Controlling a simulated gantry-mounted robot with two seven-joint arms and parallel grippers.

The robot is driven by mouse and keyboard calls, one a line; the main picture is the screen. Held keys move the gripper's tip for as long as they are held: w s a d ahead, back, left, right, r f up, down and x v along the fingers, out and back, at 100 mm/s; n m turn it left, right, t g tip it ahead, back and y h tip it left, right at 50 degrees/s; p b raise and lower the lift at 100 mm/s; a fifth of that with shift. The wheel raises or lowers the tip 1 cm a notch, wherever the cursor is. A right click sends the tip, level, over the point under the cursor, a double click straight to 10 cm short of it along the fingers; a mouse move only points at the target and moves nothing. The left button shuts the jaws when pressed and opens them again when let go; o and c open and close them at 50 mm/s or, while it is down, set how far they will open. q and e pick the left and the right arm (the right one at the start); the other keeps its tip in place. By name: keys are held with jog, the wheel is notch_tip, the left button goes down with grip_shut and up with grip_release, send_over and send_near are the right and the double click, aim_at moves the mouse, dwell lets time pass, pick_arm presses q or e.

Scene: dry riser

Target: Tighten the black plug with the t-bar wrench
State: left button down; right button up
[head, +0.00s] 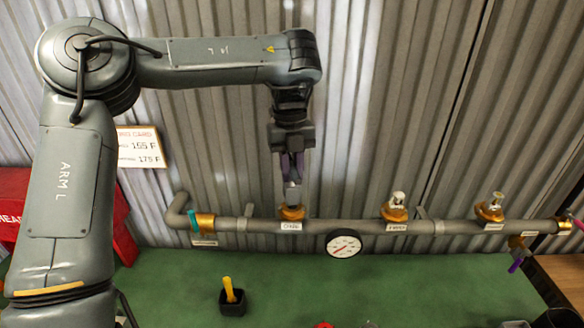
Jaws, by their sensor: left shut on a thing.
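My left gripper (292,172) hangs fingers-down above the leftmost brass fitting (291,212) on the grey pipe. It is shut on a small silvery piece (292,192), which stands upright at the top of that fitting. I cannot tell whether this piece is part of the t-bar wrench or of a plug, or whether it is seated in the fitting. I cannot make out a black plug or a t-bar handle; the fingers hide part of the held thing. My right gripper is not in view.
The grey pipe (350,226) runs along the corrugated wall, with a middle fitting (395,211), a right fitting (490,212) and a round gauge (344,244). A black cup with a yellow handle (232,298) stands on the green table (400,285). A red box (122,225) is at left.

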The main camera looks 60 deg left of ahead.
pick_arm(q)
jog(key=shift+f+b, duration=0.45)
jog(key=shift+f, duration=0.4)
jog(key=shift+r+p, duration=0.2)
jog(key=shift+p, duration=0.4)
jog(key=m+p, duration=0.2)
jog(key=p, duration=0.2)
jog(key=shift+s+r+m, duration=0.1)
jog(key=shift+m, duration=0.3)
jog(key=shift+s+m+p, duration=0.1)
jog(key=shift+m+p, duration=0.25)
jog(key=shift+m, duration=0.05)
jog(key=shift+f+m+b, duration=0.35)
jog(key=shift+m, duration=0.15)
jog(key=shift+w+m+g, duration=0.2)
jog(key=shift+m+g, duration=0.1)
jog(key=shift+m, duration=0.3)
jog(key=shift+r, duration=0.1)
